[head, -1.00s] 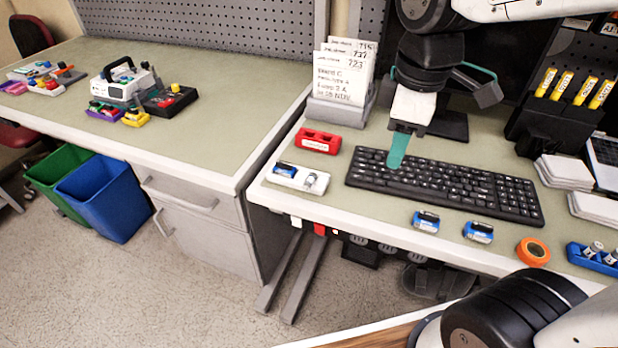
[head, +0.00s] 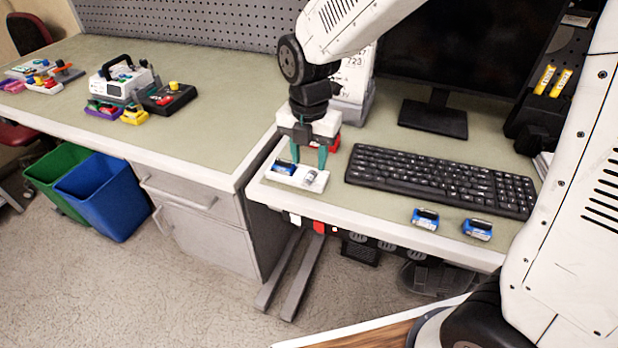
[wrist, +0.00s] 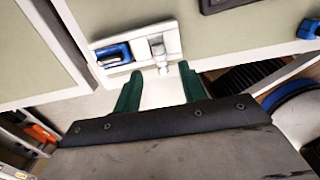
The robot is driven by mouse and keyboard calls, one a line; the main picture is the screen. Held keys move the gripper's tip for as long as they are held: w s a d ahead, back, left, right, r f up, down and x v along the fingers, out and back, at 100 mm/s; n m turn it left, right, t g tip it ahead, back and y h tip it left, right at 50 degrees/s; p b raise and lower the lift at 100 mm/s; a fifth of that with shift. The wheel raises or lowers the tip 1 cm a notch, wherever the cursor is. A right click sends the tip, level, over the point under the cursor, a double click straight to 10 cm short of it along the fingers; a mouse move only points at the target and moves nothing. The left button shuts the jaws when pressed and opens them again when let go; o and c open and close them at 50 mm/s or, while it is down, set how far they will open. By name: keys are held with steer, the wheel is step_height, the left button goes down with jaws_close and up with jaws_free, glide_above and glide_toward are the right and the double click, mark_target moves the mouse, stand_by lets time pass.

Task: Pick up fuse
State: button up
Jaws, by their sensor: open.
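A small white tray (head: 270,174) lies at the left end of the right-hand workbench. It holds a blue block (head: 286,166) on its left and a small silvery-white cylinder (head: 311,178), which looks like the fuse, on its right. In the wrist view, the tray (wrist: 132,64) shows just past my fingers, with the blue block (wrist: 113,53) left and the fuse (wrist: 158,52) roughly in line with the gap between them. My gripper (head: 310,166) points down over the tray with its green fingers apart and empty. In the wrist view, my gripper (wrist: 160,72) is open too.
A red holder (head: 335,143) is partly hidden behind my gripper. A black keyboard (head: 440,180) lies right of the tray. Two blue blocks (head: 426,218) (head: 478,229) lie near the bench's front edge.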

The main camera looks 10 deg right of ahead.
mark_target(309, 175)
step_height(309, 175, down, 4)
steer(key=shift+s+f, duration=0.1)
steer(key=shift+f, duration=0.1)
jaws_close()
steer(key=shift+r, duration=0.15)
steer(key=shift+r, duration=0.55)
step_height(309, 175, up, 2)
steer(key=shift+r, duration=0.15)
steer(key=s+d+r, duration=0.1)
steer(key=s, duration=1.5)
steer(key=shift+r, duration=0.2)
